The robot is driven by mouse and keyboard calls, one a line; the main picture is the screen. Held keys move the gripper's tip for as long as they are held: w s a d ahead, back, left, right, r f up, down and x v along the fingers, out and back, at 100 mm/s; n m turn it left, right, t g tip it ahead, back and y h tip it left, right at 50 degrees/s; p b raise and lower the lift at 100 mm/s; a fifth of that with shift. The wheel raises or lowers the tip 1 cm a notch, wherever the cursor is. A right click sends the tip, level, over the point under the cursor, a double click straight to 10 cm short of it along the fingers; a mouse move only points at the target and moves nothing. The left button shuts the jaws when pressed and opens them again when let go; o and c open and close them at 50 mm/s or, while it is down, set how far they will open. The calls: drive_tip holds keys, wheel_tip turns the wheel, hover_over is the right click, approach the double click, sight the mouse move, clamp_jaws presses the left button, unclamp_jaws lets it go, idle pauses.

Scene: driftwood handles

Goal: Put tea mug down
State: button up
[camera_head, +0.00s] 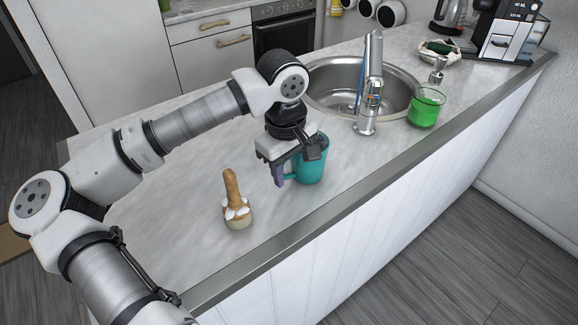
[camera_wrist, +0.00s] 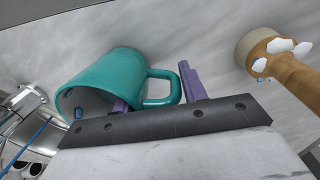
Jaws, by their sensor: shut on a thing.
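The tea mug (camera_head: 312,167) is teal with a side handle. In the head view it is upright at my gripper (camera_head: 292,172), over the counter between the sink and a wooden-handled object. In the wrist view the mug (camera_wrist: 112,80) shows its handle toward the right.
The wooden-handled object (camera_head: 235,205) stands left of the mug and shows in the wrist view (camera_wrist: 275,58). The sink (camera_head: 335,75), faucet (camera_head: 368,95) and green glass (camera_head: 426,106) are to the right. The counter (camera_head: 180,210) is clear at left; its front edge is close by.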

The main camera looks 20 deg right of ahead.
drive_tip(key=o, duration=1.3)
drive_tip(key=shift+f, duration=0.1)
drive_tip(key=r, duration=0.4)
drive_tip(key=r+b, duration=0.1)
drive_tip(key=r, duration=0.7)
drive_tip(key=shift+s+a+r+b, duration=0.15)
drive_tip(key=shift+s+a+b, duration=0.05)
drive_tip(key=shift+a+b, duration=0.15)
